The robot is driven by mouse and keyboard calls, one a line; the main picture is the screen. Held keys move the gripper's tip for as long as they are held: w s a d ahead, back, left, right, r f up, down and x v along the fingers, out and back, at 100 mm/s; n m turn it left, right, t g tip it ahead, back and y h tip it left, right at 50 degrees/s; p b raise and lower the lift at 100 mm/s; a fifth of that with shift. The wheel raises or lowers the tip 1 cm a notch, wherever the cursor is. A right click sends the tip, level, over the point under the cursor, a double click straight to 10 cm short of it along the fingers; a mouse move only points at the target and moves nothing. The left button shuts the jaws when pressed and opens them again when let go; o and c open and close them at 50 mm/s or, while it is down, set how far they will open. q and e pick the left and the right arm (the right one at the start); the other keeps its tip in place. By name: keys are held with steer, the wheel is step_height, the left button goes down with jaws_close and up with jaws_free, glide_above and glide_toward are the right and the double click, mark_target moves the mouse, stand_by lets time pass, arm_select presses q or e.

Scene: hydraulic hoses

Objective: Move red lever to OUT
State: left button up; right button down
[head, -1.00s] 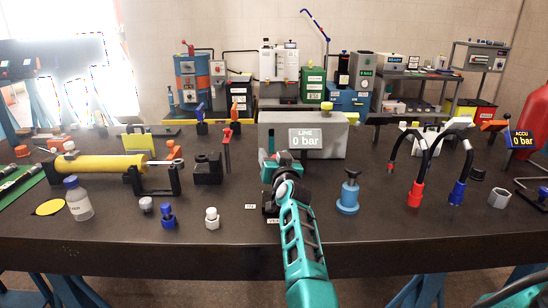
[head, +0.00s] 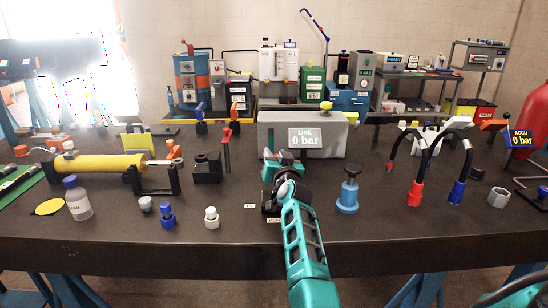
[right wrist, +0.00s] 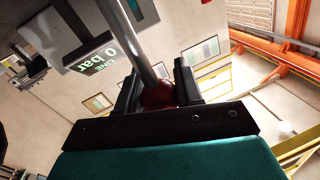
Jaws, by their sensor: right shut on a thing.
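The red lever's round dark-red knob (right wrist: 158,95) sits on a bright metal rod (right wrist: 138,40) in the right wrist view. My right gripper (right wrist: 157,84) is shut on this knob, with one black finger on each side. In the head view my right gripper (head: 274,171) is in front of the grey block with the LINE 0 bar display (head: 305,138). There the gripper and teal arm hide the lever. Small white labels (head: 250,206) lie at the lever's base; one partly reads VENT, and I cannot read the other.
A blue valve (head: 348,195) stands to the right of my arm, and black hoses with red and blue ends (head: 416,190) stand farther right. A white-capped fitting (head: 211,217) and a yellow cylinder (head: 105,166) are to the left. The front table strip is mostly clear.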

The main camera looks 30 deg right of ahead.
steer(key=s+d+m, duration=0.1)
steer(key=d+m+b, duration=0.1)
steer(key=d+m, duration=0.1)
steer(key=s+d+f+m+h+b, duration=0.1)
steer(key=m, duration=0.1)
steer(key=shift+s+d+t, duration=0.15)
steer(key=shift+s+t, duration=0.15)
steer(key=shift+s, duration=0.05)
steer(key=c, duration=0.8)
jaws_free()
steer(key=shift+f, duration=0.1)
